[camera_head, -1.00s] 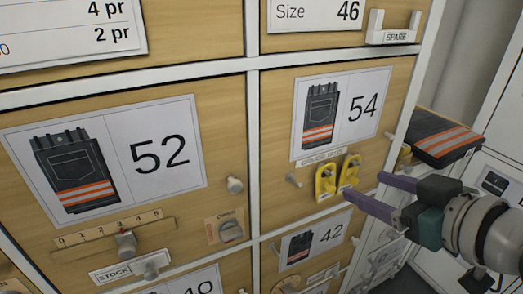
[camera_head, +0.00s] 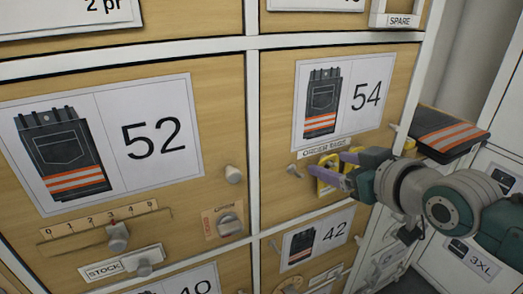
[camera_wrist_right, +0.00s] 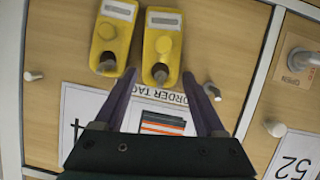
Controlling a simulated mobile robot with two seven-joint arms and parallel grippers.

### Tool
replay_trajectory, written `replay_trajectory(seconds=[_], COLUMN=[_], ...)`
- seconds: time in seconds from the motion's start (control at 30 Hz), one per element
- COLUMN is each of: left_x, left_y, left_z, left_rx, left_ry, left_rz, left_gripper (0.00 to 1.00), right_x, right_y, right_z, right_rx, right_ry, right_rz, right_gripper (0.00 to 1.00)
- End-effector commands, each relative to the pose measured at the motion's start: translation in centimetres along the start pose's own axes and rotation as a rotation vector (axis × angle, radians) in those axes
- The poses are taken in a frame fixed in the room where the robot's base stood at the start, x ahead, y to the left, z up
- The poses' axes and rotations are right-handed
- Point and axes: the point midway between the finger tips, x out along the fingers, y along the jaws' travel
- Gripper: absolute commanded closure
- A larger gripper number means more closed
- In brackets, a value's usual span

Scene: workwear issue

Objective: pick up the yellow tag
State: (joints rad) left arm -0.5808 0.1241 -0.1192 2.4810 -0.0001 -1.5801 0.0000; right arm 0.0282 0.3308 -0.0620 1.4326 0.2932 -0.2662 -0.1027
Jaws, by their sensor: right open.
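Two yellow tags hang side by side on the drawer front marked 54, by the order-tag label. In the head view my right gripper partly hides them; yellow parts (camera_head: 323,188) show beside its fingers. In the right wrist view, which is turned over, one tag (camera_wrist_right: 112,30) is left and the other (camera_wrist_right: 163,48) is near the middle. My right gripper (camera_head: 331,167) is open and points at the drawer front. In the wrist view its fingertips (camera_wrist_right: 160,74) stand either side of the near end of the middle tag, with nothing gripped. My left gripper is not in view.
A knob (camera_head: 295,171) sticks out left of the tags, and the drawer 52 knob (camera_head: 234,174) lies further left. A dark folded garment with orange stripes (camera_head: 448,135) rests at right, above my right wrist. The order-tag label (camera_wrist_right: 162,95) is between the fingers.

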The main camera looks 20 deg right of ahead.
Motion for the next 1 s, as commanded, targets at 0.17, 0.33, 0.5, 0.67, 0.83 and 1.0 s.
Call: replay_trajectory(seconds=[0.17,0.33,0.5,0.67,0.83,1.0], left_x=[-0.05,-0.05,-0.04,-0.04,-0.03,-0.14], left_y=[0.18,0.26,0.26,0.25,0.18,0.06], left_z=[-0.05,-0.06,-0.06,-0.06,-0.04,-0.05], left_rx=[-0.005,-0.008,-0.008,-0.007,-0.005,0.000], left_ry=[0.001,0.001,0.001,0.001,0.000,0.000], left_rz=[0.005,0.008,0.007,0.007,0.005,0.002], left_gripper=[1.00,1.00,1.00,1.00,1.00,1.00], right_x=[-0.04,-0.06,-0.06,-0.07,-0.07,-0.15], right_y=[-0.01,0.00,0.00,0.00,0.01,0.04], right_z=[-0.03,-0.02,-0.01,-0.01,-0.02,-0.24], right_rx=[0.000,0.000,0.000,0.000,0.000,0.000], right_ry=[0.000,0.000,0.000,0.000,0.000,0.001], right_rz=[0.000,0.000,0.000,0.000,0.000,0.000], right_gripper=[0.31,0.50,0.69,0.87,0.93,0.93])
